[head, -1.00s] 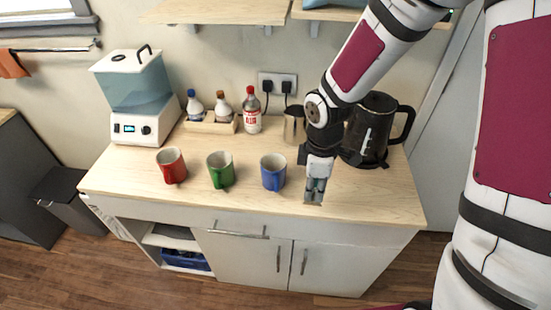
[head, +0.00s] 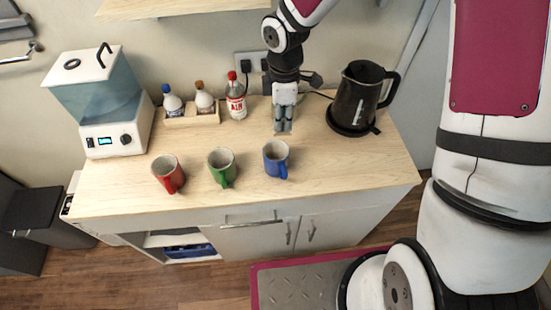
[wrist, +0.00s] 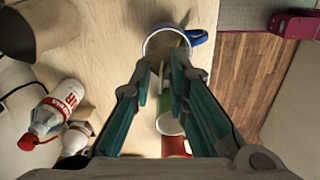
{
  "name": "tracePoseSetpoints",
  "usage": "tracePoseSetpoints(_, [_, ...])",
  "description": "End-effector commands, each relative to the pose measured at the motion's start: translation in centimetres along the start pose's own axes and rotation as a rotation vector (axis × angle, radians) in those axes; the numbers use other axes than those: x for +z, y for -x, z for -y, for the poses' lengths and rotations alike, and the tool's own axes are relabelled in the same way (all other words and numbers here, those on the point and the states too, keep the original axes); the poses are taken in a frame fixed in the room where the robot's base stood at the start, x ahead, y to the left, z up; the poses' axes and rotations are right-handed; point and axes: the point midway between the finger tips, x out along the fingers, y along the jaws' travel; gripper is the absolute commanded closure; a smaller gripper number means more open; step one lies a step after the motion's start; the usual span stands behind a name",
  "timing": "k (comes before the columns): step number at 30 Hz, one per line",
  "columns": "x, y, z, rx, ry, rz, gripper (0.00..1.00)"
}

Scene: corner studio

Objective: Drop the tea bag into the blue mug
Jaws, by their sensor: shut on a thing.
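The blue mug (head: 276,160) stands upright on the counter, rightmost of three mugs. In the wrist view its pale open rim (wrist: 150,44) and blue handle (wrist: 198,37) show just past my fingertips. My gripper (head: 284,127) points down behind the blue mug in the head view, apart from it. In the wrist view my gripper (wrist: 168,68) has its fingers drawn close together. A small greyish thing at the fingertips, likely the tea bag (head: 284,128), is too small to make out clearly.
A green mug (head: 222,168) and a red mug (head: 168,174) stand left of the blue mug. A black kettle (head: 355,100) is at the right. A red-capped bottle (head: 236,98), a caddy (head: 190,119) with bottles and a dispenser (head: 110,105) line the back. The counter's front right is clear.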

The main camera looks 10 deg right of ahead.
Motion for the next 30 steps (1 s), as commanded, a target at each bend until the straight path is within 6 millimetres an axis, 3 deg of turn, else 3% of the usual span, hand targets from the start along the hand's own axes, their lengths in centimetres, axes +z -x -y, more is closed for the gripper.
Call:
tracePoseSetpoints(7, [0.0,-2.3,0.0,-0.002,0.001,0.0,0.94])
tracePoseSetpoints(19, [0.0,-2.7,0.1,0.0,0.001,0.0,0.94])
tracePoseSetpoints(20, [0.0,-2.7,0.1,0.0,0.001,0.0,0.78])
tracePoseSetpoints(22, [0.0,-2.7,0.1,0.0,0.0,0.0,0.62])
tracePoseSetpoints(30, [0.0,-2.7,0.1,0.0,0.0,0.0,0.61])
